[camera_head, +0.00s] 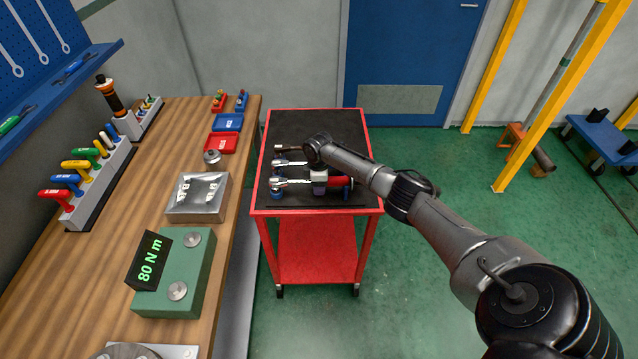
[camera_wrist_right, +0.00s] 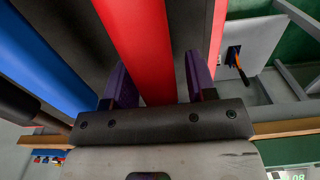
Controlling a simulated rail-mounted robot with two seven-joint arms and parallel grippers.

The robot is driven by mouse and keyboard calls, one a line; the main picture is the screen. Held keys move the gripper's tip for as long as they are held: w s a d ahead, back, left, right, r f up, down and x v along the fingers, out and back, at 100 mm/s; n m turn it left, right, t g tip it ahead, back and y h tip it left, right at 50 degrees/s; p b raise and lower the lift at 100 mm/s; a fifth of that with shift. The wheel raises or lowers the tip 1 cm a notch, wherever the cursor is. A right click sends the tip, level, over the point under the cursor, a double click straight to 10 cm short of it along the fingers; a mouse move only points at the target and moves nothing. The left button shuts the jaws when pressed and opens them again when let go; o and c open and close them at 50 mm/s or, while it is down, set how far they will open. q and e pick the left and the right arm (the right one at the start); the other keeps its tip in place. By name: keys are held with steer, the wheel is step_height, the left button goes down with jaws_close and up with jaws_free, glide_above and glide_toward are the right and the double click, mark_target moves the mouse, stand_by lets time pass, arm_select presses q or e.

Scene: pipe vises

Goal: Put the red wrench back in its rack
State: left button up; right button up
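The red wrench lies on the black top of the red cart in the head view, its red handle (camera_head: 340,183) to the right and its metal head (camera_head: 278,183) to the left. My right gripper (camera_head: 319,183) is over this wrench, reaching down from above. In the right wrist view the red handle (camera_wrist_right: 138,40) runs between the two purple fingers of the right gripper (camera_wrist_right: 160,88). A dark gap shows beside the right finger, so the fingers look open around the handle. I cannot clearly make out which part is the wrench's rack. My left gripper is not in view.
Other wrenches (camera_head: 286,163) lie just behind on the cart (camera_head: 310,211); a blue bar (camera_wrist_right: 45,55) runs close beside the red handle. The wooden workbench (camera_head: 225,225) at left holds a T-handle rack (camera_head: 100,185), a metal box (camera_head: 198,205) and a green torque tester (camera_head: 185,270).

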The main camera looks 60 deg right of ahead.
steer(key=shift+o, duration=0.6)
steer(key=shift+r, duration=0.1)
steer(key=shift+r, duration=0.25)
step_height(320, 180, up, 12)
steer(key=shift+f+p, duration=0.25)
steer(key=shift+p, duration=0.85)
steer(key=shift+r, duration=0.9)
